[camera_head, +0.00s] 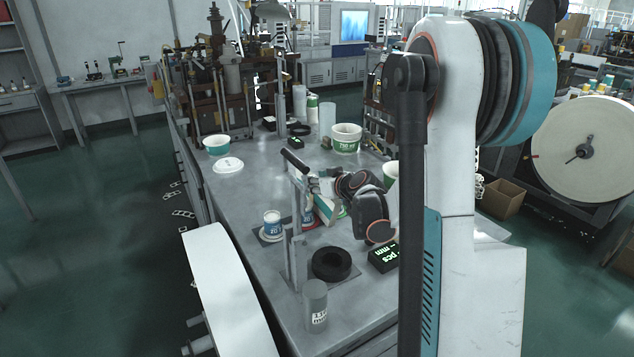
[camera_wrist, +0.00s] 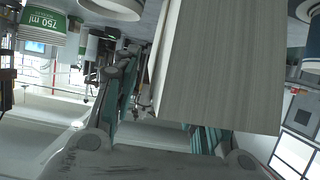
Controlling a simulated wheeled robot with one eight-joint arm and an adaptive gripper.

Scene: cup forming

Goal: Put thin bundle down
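The thin bundle (camera_head: 326,208) shows in the head view as a pale piece with a green edge, partly hidden by my gripper and arm. In the wrist view a large pale grey block with fine parallel lines (camera_wrist: 222,65) appears to be this bundle, close to the camera. My gripper (camera_head: 318,185) is over the middle of the table, beside an upright metal stand (camera_head: 297,235). In the wrist view its left finger lies along the bundle's left side; the right finger is mostly hidden behind it. My gripper looks shut on the bundle.
A blue-white cup (camera_head: 272,222) stands left of the metal stand. A black ring (camera_head: 332,263), a grey cylinder (camera_head: 315,305) and a black display (camera_head: 383,257) are near the front. A white-green tub (camera_head: 346,138) and a white lid (camera_head: 228,165) are farther back.

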